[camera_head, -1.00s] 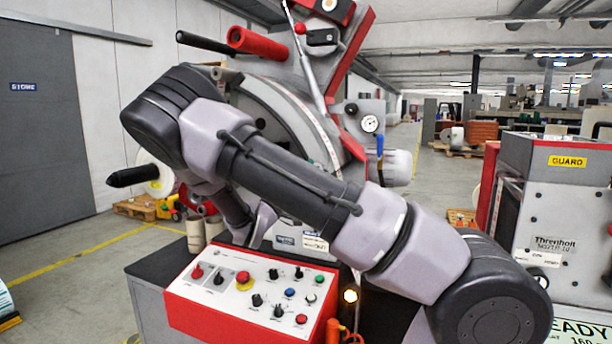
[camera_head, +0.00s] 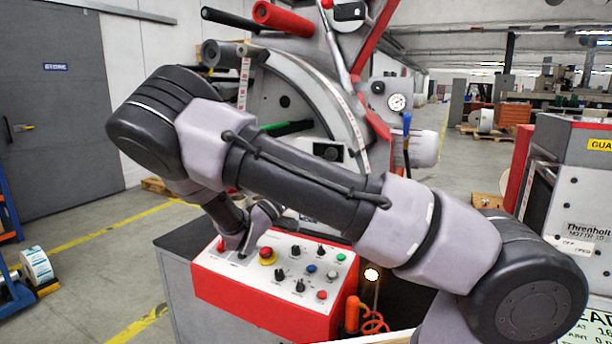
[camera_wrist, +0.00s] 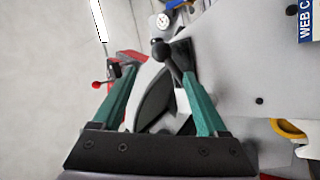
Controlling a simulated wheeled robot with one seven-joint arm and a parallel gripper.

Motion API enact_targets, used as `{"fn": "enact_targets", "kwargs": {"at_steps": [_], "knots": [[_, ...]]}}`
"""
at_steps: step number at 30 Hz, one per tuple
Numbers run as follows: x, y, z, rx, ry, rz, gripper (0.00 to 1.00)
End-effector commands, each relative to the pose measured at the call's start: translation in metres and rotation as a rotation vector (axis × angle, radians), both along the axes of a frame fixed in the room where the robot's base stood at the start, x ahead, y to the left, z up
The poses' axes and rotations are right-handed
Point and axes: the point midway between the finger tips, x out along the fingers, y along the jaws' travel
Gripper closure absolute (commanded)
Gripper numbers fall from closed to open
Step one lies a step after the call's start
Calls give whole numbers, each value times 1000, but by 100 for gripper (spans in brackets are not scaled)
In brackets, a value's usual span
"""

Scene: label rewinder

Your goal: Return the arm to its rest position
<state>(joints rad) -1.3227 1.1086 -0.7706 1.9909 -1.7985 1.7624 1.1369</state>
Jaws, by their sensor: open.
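My arm stretches across the head view, from a large dark joint at lower right to another at upper left, then bends down behind itself towards the control panel (camera_head: 235,285). My gripper shows in the wrist view (camera_wrist: 158,78) with its two green fingers apart. Nothing is held between them. A black ball-ended lever (camera_wrist: 165,52) and a pale curved machine part show beyond and between the fingers; I cannot tell whether anything touches. In the head view my arm hides much of the gripper's surroundings.
The rewinder (camera_head: 290,85) stands behind my arm, with red and dark rollers jutting left. A lit lamp (camera_head: 371,275) and orange coiled cord (camera_head: 372,322) are right of the panel. A guarded machine (camera_head: 577,190) stands at right. Open floor (camera_head: 110,265) lies at left.

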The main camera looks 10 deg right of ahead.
Motion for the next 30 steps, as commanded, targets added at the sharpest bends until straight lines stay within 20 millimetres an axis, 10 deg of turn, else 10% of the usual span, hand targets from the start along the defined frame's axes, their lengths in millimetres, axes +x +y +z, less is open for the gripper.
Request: {"fn": "enact_targets", "kwargs": {"at_steps": [8, 16, 30], "knots": [[-13, -65, -1, 193, 130, -219, 24], [-69, -152, -12, 671, 411, -542, 24], [-161, -170, 19, 1547, 676, -505, 24]]}}
